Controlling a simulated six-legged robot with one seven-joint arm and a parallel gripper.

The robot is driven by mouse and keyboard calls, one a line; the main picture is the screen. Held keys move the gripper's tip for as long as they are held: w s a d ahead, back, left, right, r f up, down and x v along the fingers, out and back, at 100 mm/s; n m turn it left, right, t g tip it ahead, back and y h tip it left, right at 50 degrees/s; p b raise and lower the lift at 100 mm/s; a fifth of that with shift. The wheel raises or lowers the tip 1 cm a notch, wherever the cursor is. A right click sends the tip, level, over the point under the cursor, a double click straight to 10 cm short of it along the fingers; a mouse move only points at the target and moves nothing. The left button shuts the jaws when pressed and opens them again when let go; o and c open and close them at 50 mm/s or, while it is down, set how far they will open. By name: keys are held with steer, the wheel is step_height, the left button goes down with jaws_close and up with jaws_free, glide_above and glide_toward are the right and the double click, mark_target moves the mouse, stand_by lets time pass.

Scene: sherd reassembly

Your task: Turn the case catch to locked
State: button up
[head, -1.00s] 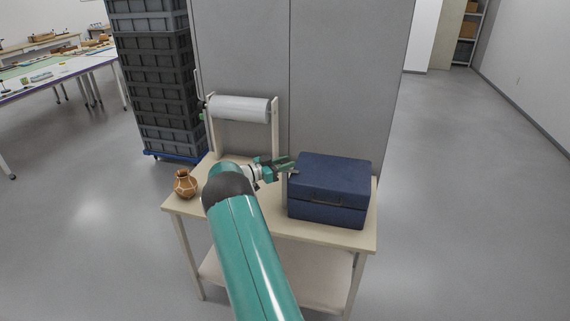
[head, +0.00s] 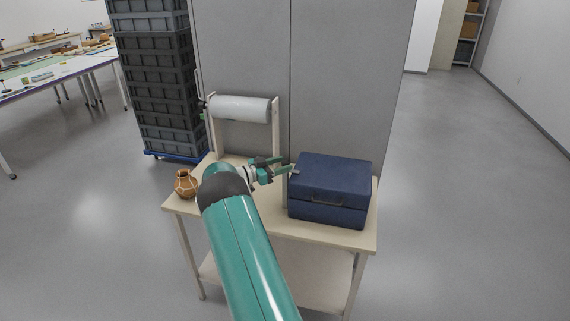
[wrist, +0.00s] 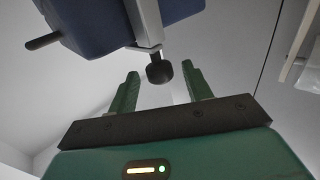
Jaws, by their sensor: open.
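The blue case (head: 332,182) sits closed on the right half of the wooden table, its handle facing the front. The case catch is a grey metal lever on the case's left side, ending in a black knob (wrist: 159,70) in the wrist view. My gripper (head: 284,165) is just left of the case at the catch's height. In the wrist view its two green fingers are spread apart, with the knob between and slightly beyond their tips; I see no contact. Whether the catch is locked cannot be told.
A brown patterned pot (head: 185,184) stands at the table's (head: 255,227) left front. A roll (head: 240,108) in a white frame stands at the back left. A grey partition (head: 340,80) rises behind the table. Stacked dark crates (head: 150,85) stand back left; floor to the right is clear.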

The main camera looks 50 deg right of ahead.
steer(key=v, duration=1.1)
steer(key=shift+a, duration=0.3)
steer(key=shift+w+r, duration=0.1)
steer(key=shift+w, duration=0.05)
